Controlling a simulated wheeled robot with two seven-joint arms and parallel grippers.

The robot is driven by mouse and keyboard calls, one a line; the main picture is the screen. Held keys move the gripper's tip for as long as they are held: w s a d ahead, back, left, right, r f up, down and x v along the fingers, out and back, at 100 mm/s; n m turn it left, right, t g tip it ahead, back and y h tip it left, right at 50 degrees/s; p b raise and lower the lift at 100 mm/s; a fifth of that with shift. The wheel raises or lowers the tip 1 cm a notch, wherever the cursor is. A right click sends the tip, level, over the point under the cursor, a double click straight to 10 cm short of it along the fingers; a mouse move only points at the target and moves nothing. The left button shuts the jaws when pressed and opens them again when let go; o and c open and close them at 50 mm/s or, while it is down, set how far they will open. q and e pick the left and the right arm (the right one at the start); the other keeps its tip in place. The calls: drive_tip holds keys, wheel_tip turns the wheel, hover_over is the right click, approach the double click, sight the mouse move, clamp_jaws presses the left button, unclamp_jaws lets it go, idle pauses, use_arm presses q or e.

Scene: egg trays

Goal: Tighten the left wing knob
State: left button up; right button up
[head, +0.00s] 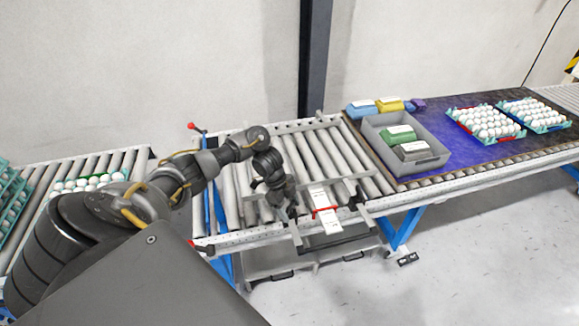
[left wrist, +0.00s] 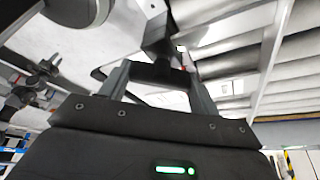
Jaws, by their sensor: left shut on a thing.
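My left gripper (head: 290,207) reaches down to the front edge of the roller conveyor, by the left bracket (head: 296,232) of the grey guide rail (head: 345,187). In the left wrist view its two fingers (left wrist: 160,88) stand on either side of a dark part, the left wing knob (left wrist: 158,72), and are shut on it. In the head view the knob is hidden behind or merged with the dark gripper. The knob's exact turn cannot be told. My right gripper is not in view.
A white strip with a red band (head: 325,210) lies just right of the gripper. A grey bin (head: 430,150) with cartons and egg trays (head: 487,123) stand on the purple mat to the right. More eggs (head: 90,182) are at the left. A red-tipped lever (head: 192,126) stands behind.

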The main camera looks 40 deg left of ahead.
use_arm(q)
drive_tip(key=shift+w+a+m+g+b, duration=0.1)
drive_tip(key=shift+m+g+b, duration=0.25)
drive_tip(key=shift+m, duration=0.55)
drive_tip(key=m+g, duration=0.1)
drive_tip(key=m, duration=0.1)
drive_tip(key=shift+m, duration=0.4)
drive_tip(key=m+g, duration=0.1)
drive_tip(key=m, duration=0.1)
drive_tip(key=m+b, duration=0.1)
drive_tip(key=m, duration=0.1)
drive_tip(key=shift+m+g+y, duration=0.35)
drive_tip(key=shift+m+y, duration=0.05)
drive_tip(key=o, duration=1)
